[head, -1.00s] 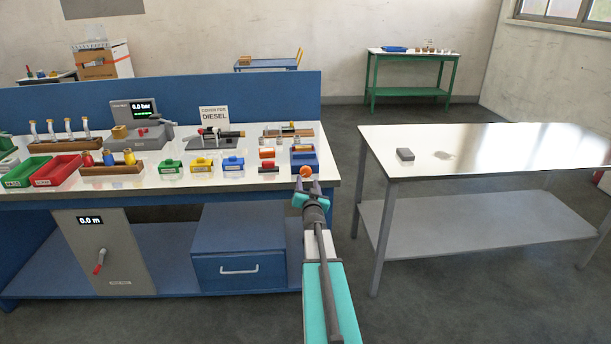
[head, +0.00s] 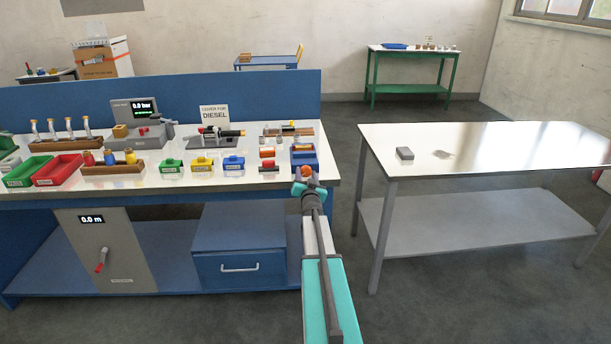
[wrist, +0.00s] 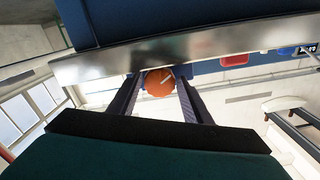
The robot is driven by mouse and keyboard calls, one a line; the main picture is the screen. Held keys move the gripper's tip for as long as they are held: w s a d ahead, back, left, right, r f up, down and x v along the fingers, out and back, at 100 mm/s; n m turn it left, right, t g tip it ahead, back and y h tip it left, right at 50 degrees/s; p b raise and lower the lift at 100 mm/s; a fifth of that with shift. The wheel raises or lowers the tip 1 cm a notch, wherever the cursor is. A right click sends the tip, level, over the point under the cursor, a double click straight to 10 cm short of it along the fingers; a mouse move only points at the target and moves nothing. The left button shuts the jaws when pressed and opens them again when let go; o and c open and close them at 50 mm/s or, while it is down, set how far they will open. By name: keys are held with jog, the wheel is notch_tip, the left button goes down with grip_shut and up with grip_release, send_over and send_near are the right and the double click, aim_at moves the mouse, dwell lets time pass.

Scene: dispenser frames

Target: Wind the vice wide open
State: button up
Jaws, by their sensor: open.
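The blue vice (head: 304,157) sits at the front right corner of the blue workbench. An orange round knob (head: 306,171) is on its front, at the bench edge. My gripper (head: 307,182) is in front of the knob, at the near side of the bench. In the wrist view the orange knob (wrist: 159,83) appears between the tips of my two open fingers (wrist: 160,92), with a gap on either side. A little of the blue vice shows behind it. How far the jaws are apart is hard to tell, and the fingers partly hide the knob in the head view.
Small blue, yellow and green boxes (head: 234,163) stand left of the vice on the bench top. A white-topped table (head: 480,150) with a grey block (head: 405,153) stands to the right. The floor between bench and table is clear.

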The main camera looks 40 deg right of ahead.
jog(key=c, duration=0.6)
jog(key=shift+a, duration=0.15)
jog(key=shift+c, duration=0.8)
jog(key=shift+f+b, duration=0.1)
jog(key=shift+b, duration=0.3)
